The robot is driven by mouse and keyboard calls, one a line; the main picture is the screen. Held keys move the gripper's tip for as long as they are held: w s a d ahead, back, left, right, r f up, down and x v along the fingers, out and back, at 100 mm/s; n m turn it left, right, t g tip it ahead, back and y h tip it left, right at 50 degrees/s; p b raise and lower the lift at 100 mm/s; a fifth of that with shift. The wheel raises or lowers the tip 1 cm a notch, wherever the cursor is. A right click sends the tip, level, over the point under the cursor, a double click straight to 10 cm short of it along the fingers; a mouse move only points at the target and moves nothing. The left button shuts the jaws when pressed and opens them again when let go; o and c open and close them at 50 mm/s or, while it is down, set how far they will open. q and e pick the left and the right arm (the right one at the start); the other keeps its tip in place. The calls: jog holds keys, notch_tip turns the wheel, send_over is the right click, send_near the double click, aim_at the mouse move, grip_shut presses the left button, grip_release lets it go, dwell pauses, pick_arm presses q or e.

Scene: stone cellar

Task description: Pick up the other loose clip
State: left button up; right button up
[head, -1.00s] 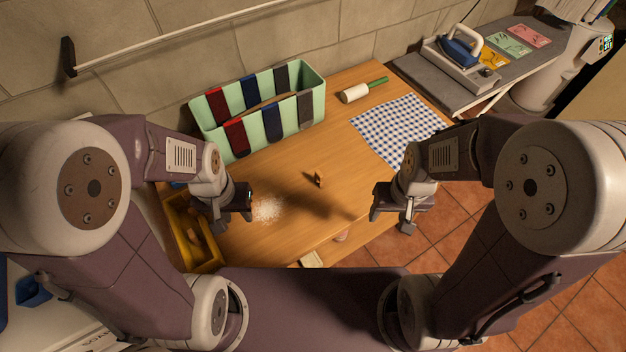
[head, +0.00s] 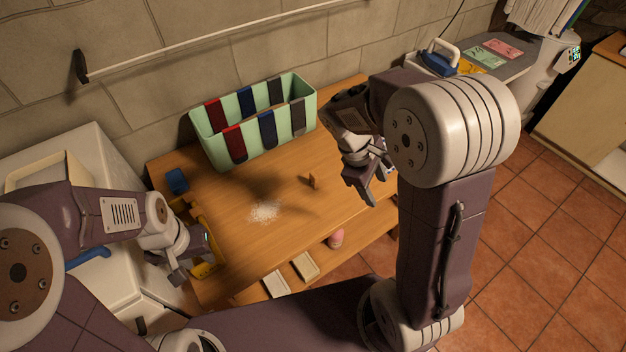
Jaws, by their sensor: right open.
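A small brown wooden clip (head: 313,182) stands on the wooden table (head: 235,255), right of the middle. My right gripper (head: 370,192) is open and empty, above the table's right side, to the right of the clip and apart from it. My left gripper (head: 200,268) hangs at the table's left front, by the yellow tray (head: 204,238), and partly covers that tray. Whether its jaws are open is not clear.
A mint-green bin (head: 210,127) with red, blue and grey cloths over its rim stands at the back. White grains (head: 265,212) lie left of the clip. A blue object (head: 177,181) sits at the back left. A lower shelf holds two pale blocks (head: 305,266) and a pink item (head: 336,238).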

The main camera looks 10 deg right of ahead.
jog(key=w+n+h, duration=0.3)
jog(key=w+n, duration=0.1)
jog(key=w, duration=0.3)
jog(key=n+t+h+b, duration=0.4)
jog(key=n+t+h, duration=0.1)
jog(key=n, duration=0.3)
send_over(312, 179)
jog(key=a, duration=0.2)
notch_tip(312, 179, down, 11)
jog(key=shift+n+t, duration=0.5)
jog(key=shift+n, duration=0.1)
jog(key=a+f, duration=0.1)
jog(key=s+f, duration=0.1)
jog(key=a+f, duration=0.1)
jog(key=f, duration=0.1)
jog(key=shift+s+a, duration=0.3)
jog(key=shift+s, duration=0.1)
jog(key=shift+s+a, duration=0.1)
jog(key=shift+a, duration=0.05)
jog(key=shift+d, duration=0.2)
jog(key=x, duration=0.3)
jog(key=shift+w+d+f, duration=0.2)
jog(key=shift+w+d, duration=0.05)
jog(key=shift+w, duration=0.05)
jog(key=x, duration=0.5)
jog(key=shift+w+d+r+p, duration=0.1)
jog(key=shift+w+d+p, duration=0.05)
jog(key=shift+p, duration=0.25)
grip_shut()
